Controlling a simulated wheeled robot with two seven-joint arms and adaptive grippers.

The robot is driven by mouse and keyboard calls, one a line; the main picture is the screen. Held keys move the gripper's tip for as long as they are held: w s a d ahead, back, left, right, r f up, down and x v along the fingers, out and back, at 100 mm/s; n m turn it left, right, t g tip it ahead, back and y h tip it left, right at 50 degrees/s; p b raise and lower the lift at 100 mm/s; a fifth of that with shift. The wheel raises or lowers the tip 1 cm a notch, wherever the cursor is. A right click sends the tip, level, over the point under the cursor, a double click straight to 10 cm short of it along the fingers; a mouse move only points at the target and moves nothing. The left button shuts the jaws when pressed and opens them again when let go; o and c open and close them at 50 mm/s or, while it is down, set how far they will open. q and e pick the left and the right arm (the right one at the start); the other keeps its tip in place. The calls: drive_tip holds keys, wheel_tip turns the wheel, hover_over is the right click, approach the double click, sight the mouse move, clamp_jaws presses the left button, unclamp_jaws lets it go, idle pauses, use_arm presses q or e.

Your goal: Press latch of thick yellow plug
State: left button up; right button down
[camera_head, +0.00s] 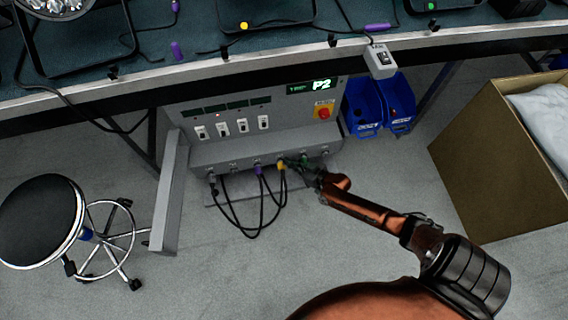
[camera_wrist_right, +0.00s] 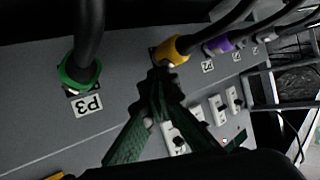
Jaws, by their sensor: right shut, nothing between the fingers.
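The thick yellow plug (camera_head: 281,164) sits in the lower sloped face of the grey control box, with a black cable hanging from it. In the right wrist view the yellow plug (camera_wrist_right: 173,50) shows at the top middle. My right gripper (camera_head: 297,162) reaches in from the right, just beside the plug. In the wrist view the right gripper's dark green fingers (camera_wrist_right: 160,80) meet at the tips, shut and empty, right by the plug's base. I cannot tell whether they touch it. The latch is not clear to see. My left gripper is not in view.
A purple plug (camera_head: 259,170) sits left of the yellow one. A green-collared plug (camera_wrist_right: 78,76) stands by the P3 label. The box carries white switches (camera_head: 222,128) and a red button (camera_head: 323,113). Blue bins (camera_head: 362,110), a cardboard box (camera_head: 490,170) and a stool (camera_head: 42,220) stand around.

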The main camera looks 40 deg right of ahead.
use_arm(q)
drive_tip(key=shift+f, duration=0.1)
use_arm(e)
drive_tip(key=shift+w+a+f, duration=0.1)
drive_tip(key=shift+a+f, duration=0.05)
idle(0.4)
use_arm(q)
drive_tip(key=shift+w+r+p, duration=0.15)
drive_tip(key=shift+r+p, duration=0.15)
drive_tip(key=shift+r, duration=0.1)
use_arm(e)
drive_tip(key=shift+s+d+r, duration=0.3)
drive_tip(key=shift+d+r, duration=0.2)
drive_tip(key=shift+r, duration=0.05)
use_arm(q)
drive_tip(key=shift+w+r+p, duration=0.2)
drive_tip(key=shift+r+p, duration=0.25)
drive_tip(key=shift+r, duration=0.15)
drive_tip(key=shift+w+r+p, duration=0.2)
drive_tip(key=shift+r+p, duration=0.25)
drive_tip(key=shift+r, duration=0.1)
use_arm(e)
drive_tip(key=d+r, duration=0.1)
drive_tip(key=s+d+r, duration=0.2)
drive_tip(key=shift+r, duration=0.25)
